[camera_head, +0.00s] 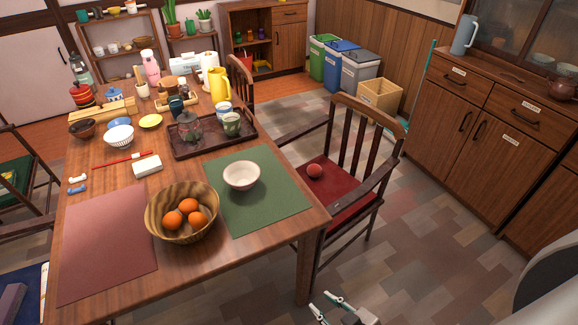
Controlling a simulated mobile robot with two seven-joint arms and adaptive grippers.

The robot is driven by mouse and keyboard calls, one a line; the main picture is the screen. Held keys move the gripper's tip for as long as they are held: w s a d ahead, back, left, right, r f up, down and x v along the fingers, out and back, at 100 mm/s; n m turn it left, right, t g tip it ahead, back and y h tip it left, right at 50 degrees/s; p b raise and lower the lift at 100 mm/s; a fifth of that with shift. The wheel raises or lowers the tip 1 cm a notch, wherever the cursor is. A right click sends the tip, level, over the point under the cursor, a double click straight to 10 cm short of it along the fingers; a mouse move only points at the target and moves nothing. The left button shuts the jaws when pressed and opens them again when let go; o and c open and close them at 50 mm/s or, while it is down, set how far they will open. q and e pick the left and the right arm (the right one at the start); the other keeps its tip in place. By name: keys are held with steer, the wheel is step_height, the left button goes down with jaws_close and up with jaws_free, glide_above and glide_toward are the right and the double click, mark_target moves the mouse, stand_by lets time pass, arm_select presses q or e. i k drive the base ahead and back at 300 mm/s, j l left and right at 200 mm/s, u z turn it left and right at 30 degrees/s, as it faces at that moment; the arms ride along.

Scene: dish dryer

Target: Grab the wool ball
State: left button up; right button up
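A small round red ball, seemingly the wool ball (314,171), rests on the red cushion (344,186) of a dark wooden chair (376,135) at the right side of the table. My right gripper (321,302) shows at the bottom edge, low in front of the chair and well apart from the ball. Its two fingers are spread with nothing seen between them. Part of it is cut off by the picture edge. My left gripper is not in view.
The chair's armrest and backrest stand around the seat. The wooden table (105,262) holds a basket (165,236) of oranges, a white bowl (241,177) on a green mat (272,200), and a tray (190,151). The floor right of the chair is clear up to the cabinets (490,130).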

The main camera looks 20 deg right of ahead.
mark_target(314, 171)
steer(key=i+l+u, duration=0.1)
steer(key=l+u, duration=0.15)
steer(key=l, duration=0.2)
steer(key=l+u, duration=0.3)
steer(key=l, duration=0.15)
steer(key=l+u, duration=0.3)
steer(key=l, duration=1.35)
steer(key=k+l+u, duration=0.1)
steer(key=l, duration=0.6)
steer(key=l+u, duration=0.1)
steer(key=l, duration=0.55)
steer(key=k, duration=0.05)
